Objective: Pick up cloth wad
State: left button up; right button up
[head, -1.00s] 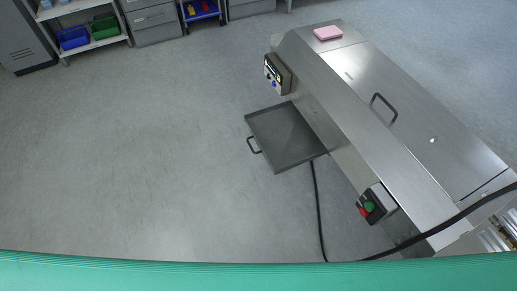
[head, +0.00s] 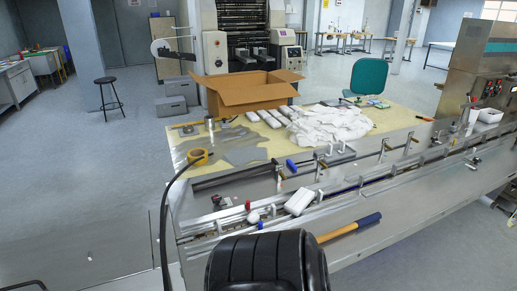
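No single thing is clearly a cloth wad. A large crumpled white heap (head: 328,124), like cloth or film, lies on the yellow tabletop in the head view. A smaller white bundle (head: 299,201) lies on the metal machine's near rail; I cannot tell if it is cloth or a wrapped packet. Neither of my grippers is in view.
An open cardboard box (head: 238,92) stands behind the heap on the yellow table (head: 180,140).

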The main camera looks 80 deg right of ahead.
aim_at(253, 218)
jog(key=z, duration=2.6)
jog(key=k+j+z, duration=0.1)
jog(key=z, duration=0.25)
jog(key=k+j+z, duration=0.1)
jog(key=z, duration=0.25)
jog(key=k+j+z, duration=0.1)
jog(key=z, duration=0.25)
